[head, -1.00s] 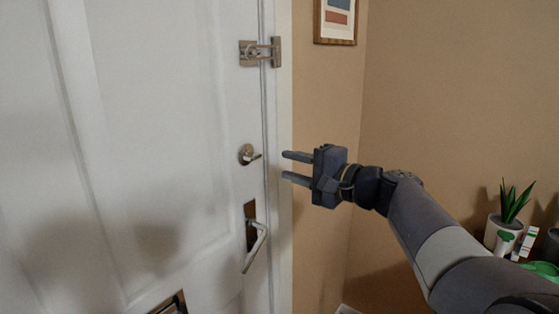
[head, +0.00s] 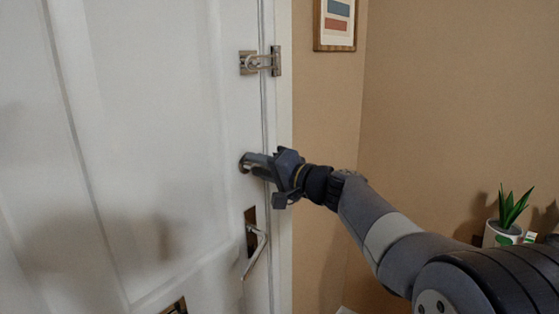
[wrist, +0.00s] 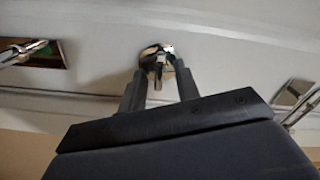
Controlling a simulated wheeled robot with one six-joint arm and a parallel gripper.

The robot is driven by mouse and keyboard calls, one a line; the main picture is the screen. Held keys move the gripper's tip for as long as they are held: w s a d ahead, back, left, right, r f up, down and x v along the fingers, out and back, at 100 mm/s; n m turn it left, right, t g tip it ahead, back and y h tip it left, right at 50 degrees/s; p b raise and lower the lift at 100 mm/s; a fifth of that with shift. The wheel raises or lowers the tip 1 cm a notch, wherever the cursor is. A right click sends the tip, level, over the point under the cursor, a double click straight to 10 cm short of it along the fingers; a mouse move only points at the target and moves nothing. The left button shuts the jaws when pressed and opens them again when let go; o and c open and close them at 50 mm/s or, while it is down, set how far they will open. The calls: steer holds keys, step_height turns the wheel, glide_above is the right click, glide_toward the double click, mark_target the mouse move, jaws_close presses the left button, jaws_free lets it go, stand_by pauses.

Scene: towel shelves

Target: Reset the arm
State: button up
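My gripper (head: 246,163) is at the round metal thumb-turn lock on the white door (head: 165,110). In the wrist view the lock (wrist: 157,60) shows at the top middle, between my gripper's fingertips (wrist: 160,72). The two fingers are apart, with a gap between them, and one is on each side of the turn piece. I cannot tell whether either finger touches it. In the head view the fingers and wrist hide most of the lock.
A lever handle (head: 256,252) is below the lock and a metal latch (head: 261,62) is above it. A framed picture (head: 336,24) hangs on the tan wall. A potted plant (head: 511,212) stands at the right.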

steer(key=s+d+n+p, duration=0.5)
steer(key=d+n, duration=0.1)
steer(key=n, duration=0.3)
steer(key=shift+s+d+n, duration=0.15)
steer(key=shift+d+n, duration=0.25)
stand_by(0.9)
steer(key=shift+f, duration=0.1)
